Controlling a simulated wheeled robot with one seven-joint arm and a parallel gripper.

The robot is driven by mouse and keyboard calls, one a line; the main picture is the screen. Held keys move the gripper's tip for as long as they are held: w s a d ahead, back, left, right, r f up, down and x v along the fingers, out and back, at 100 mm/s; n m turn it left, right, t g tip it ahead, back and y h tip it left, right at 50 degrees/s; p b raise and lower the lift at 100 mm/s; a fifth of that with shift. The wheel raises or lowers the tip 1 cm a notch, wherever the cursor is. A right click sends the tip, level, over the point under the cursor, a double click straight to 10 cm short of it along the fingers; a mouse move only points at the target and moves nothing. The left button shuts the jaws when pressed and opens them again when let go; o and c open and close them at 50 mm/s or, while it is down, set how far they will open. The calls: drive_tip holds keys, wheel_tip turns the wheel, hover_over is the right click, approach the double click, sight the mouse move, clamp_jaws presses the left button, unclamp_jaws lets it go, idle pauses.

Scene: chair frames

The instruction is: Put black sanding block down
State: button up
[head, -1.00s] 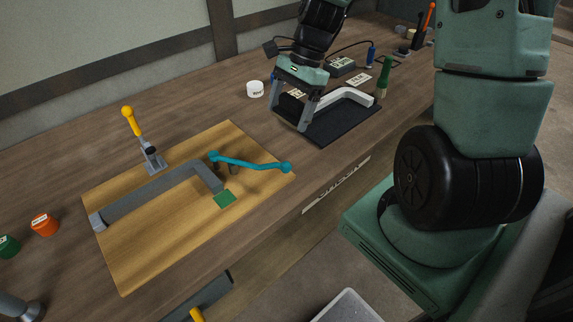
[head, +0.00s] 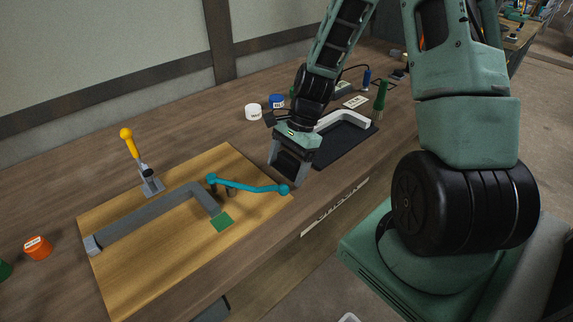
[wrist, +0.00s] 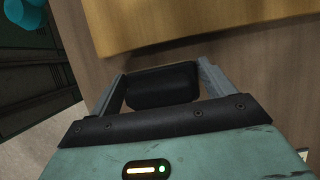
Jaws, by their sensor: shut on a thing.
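The black sanding block (wrist: 162,86) sits between the two grey fingers of my gripper (wrist: 161,74) in the wrist view, and the jaws are shut on it. In the head view my gripper (head: 286,170) is low over the wooden bench (head: 330,187), between the light wooden board (head: 150,260) and the black mat (head: 345,143). There the block is mostly lost in the dark between the fingers. I cannot tell whether it touches the bench top.
A grey bent frame (head: 150,212), a teal lever (head: 245,186), a green patch (head: 221,221) and a yellow-handled clamp (head: 131,145) are on the board. White (head: 253,111) and blue (head: 276,101) pots stand behind.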

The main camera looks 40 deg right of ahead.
drive_tip(key=shift+f, duration=0.1)
drive_tip(key=shift+f, duration=0.1)
drive_tip(key=o, duration=0.9)
drive_tip(key=shift+o, duration=0.2)
drive_tip(key=v, duration=1.2)
drive_tip(key=s+a+r+n+h, duration=0.2)
drive_tip(key=s+a+n, duration=0.7)
drive_tip(key=a+n, duration=0.3)
drive_tip(key=s+a+r+n+h, duration=0.2)
drive_tip(key=s+a+n, duration=0.6)
drive_tip(key=a+n, duration=0.5)
drive_tip(key=shift+s+a+r, duration=0.3)
drive_tip(key=shift+s+a, duration=0.05)
drive_tip(key=shift+a, duration=0.4)
